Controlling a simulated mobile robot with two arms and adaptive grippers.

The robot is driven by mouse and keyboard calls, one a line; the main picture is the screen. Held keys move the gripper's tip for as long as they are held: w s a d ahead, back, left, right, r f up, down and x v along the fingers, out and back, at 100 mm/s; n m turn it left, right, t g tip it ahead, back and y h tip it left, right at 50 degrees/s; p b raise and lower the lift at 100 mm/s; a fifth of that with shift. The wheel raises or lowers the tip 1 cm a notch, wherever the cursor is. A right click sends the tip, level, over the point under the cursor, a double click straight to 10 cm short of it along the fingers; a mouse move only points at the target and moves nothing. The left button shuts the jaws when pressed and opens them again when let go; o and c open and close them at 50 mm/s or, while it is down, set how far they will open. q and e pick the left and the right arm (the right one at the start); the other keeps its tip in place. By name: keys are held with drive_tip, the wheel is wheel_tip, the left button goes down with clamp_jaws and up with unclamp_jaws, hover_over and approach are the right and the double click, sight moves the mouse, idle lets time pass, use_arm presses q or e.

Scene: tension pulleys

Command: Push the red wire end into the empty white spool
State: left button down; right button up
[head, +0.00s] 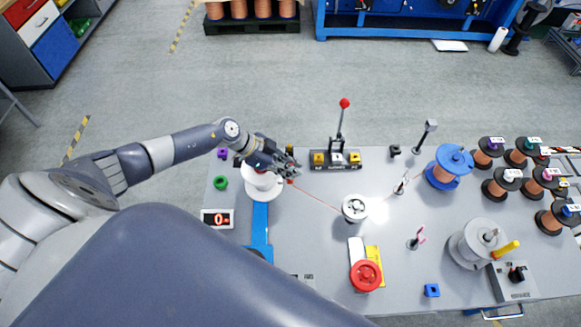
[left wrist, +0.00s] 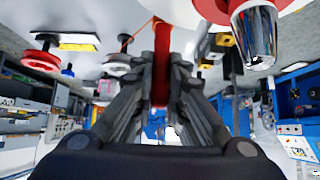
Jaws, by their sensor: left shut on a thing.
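My left gripper (head: 289,171) is at the left part of the table, shut on the red wire end (left wrist: 161,75), which shows between the fingers in the left wrist view (left wrist: 163,65). The white spool (head: 262,186) stands just below and left of the fingers, partly covered by the gripper. A thin red-orange wire (head: 318,199) runs from the fingers to the white pulley (head: 355,207). I cannot tell whether the wire end touches the spool. A shiny metal cylinder (left wrist: 255,38) is close by in the left wrist view. My right gripper is out of view.
A tension gauge stand with a red ball (head: 344,103) is behind. A counter display (head: 217,218) is at the left edge.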

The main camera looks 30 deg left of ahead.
use_arm(q)
drive_tip(key=shift+r+p, duration=0.45)
drive_tip(key=shift+r, duration=3.15)
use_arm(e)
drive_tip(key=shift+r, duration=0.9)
use_arm(q)
drive_tip(key=shift+a, duration=0.1)
drive_tip(key=shift+w+a+b, duration=0.25)
drive_tip(key=shift+a+b, duration=0.15)
drive_tip(key=shift+a, duration=0.8)
drive_tip(key=shift+w+a+b, duration=0.25)
drive_tip(key=shift+a+b, duration=0.15)
drive_tip(key=shift+a, duration=0.8)
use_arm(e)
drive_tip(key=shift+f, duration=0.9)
use_arm(q)
drive_tip(key=shift+f, duration=0.15)
drive_tip(key=shift+d+f, duration=0.1)
drive_tip(key=shift+f, duration=0.5)
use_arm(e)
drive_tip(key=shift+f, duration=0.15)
